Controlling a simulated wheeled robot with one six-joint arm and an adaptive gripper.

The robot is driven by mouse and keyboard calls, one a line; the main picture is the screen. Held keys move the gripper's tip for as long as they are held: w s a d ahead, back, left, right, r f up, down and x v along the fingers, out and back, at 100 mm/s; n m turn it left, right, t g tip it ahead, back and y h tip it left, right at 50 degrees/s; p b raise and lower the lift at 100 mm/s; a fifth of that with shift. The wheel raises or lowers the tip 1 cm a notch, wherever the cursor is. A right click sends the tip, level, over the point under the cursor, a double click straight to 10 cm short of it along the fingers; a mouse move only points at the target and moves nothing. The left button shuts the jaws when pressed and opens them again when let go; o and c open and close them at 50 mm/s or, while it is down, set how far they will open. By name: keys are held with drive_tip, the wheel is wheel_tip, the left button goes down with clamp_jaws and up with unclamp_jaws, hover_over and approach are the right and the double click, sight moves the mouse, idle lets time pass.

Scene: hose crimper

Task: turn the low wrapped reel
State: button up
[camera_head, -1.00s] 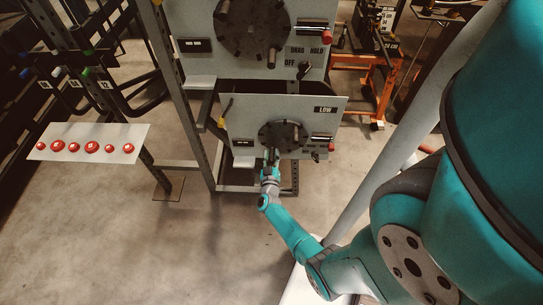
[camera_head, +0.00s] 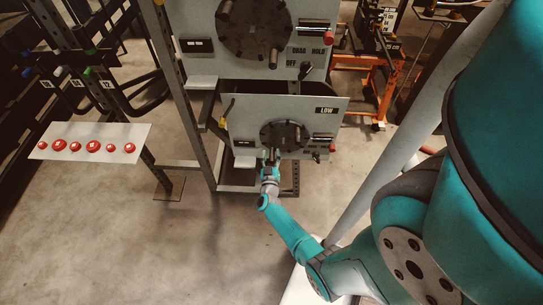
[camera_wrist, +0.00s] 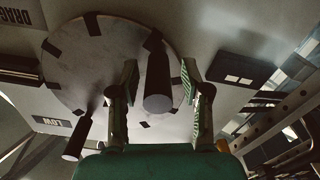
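The low reel (camera_head: 283,134) is a dark round disc on the lower grey panel (camera_head: 240,115), beside a LOW label (camera_head: 327,111). In the wrist view the disc (camera_wrist: 92,62) fills the upper left, pale with black patches around its rim. Two dark pegs stand out from it. One peg (camera_wrist: 158,85) is between the fingers of my gripper (camera_wrist: 158,88); the other peg (camera_wrist: 77,138) is to the left, outside them. My gripper is open, with gaps visible on both sides of the peg. In the head view my gripper (camera_head: 271,160) is at the disc's lower edge.
A larger reel (camera_head: 253,27) is on the panel above, with a DRAG HOLD switch (camera_head: 304,68) to its lower right. A plate with several red buttons (camera_head: 91,146) stands at the left. An orange frame (camera_head: 383,75) is behind, at the right. The floor in front is clear.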

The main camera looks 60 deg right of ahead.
drive_tip(key=v, duration=1.2)
idle(0.5)
